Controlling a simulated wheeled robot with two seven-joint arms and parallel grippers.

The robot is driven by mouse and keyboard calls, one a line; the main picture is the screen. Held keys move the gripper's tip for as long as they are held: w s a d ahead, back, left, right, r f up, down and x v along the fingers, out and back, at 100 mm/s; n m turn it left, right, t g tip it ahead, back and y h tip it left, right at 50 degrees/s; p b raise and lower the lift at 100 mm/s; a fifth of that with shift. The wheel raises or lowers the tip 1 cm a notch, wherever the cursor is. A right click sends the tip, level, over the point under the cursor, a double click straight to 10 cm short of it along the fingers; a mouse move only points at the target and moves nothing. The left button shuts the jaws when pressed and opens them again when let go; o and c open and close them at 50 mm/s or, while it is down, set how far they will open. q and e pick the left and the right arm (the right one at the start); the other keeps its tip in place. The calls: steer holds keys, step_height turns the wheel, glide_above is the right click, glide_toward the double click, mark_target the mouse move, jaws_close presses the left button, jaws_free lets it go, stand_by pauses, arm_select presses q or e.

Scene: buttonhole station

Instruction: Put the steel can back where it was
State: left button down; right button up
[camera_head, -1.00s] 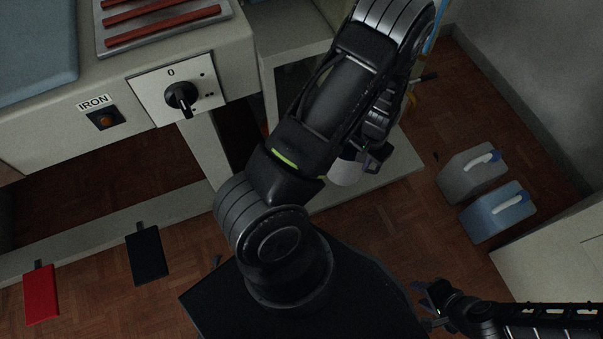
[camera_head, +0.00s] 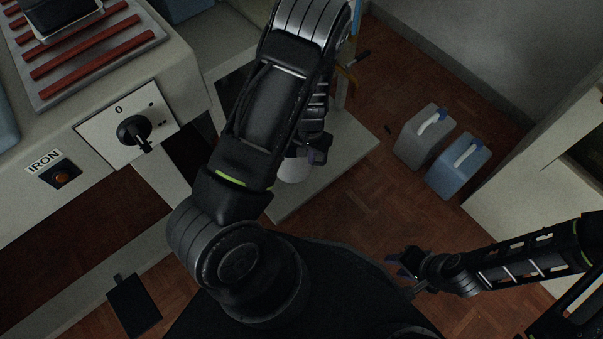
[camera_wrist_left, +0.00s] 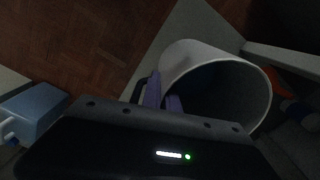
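A pale grey, open-topped can, which I take to be the steel can (camera_head: 293,170), hangs at my left gripper (camera_head: 318,150), partly hidden by the left arm. In the left wrist view the can (camera_wrist_left: 215,60) shows its open mouth and dark inside. The purple fingers of the left gripper (camera_wrist_left: 163,97) are close together at its near wall and look pinched on it. My right gripper (camera_head: 405,265) is empty at the lower right, its fingers seemingly apart.
A grey canister (camera_head: 423,135) and a blue canister (camera_head: 458,168) stand on the wooden floor at the right. A pale low platform (camera_head: 345,155) lies beneath the left arm. The ironing station with its knob panel (camera_head: 125,128) is at left. A dark pedal (camera_head: 135,303) lies below.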

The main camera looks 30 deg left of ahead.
mark_target(309, 170)
arm_select(q)
steer(key=shift+f+b, duration=0.7)
steer(key=shift+f, duration=1.8)
steer(key=shift+f+b, duration=0.75)
steer(key=shift+f, duration=1.1)
steer(key=shift+f, duration=0.1)
steer(key=c, duration=1.6)
jaws_free()
steer(key=shift+c, duration=0.2)
